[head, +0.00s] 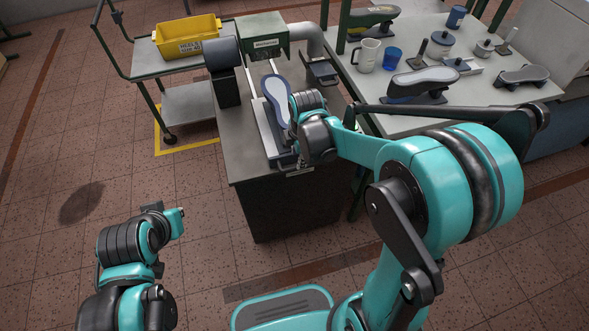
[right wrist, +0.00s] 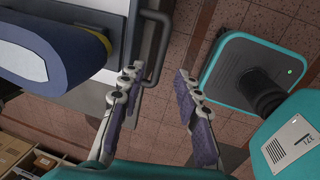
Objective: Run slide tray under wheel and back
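The slide tray (head: 266,136) is a pale metal plate on the grey bench, in front of a green hood (head: 262,34). A shoe last with a light blue-grey sole (head: 276,96) lies on it. A dark grey drum (head: 222,54), perhaps the wheel, stands left of the hood. In the right wrist view the tray's dark bar handle (right wrist: 165,48) stands just ahead, between the lines of my right gripper's fingers (right wrist: 157,78). That gripper is open and empty. My left arm is low at the left; its gripper (head: 152,208) shows too little to judge.
A yellow bin (head: 187,36) sits on a trolley at the back left. A table (head: 455,108) with mugs, tools and several lasts stands close on the right. The floor left of the bench is clear.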

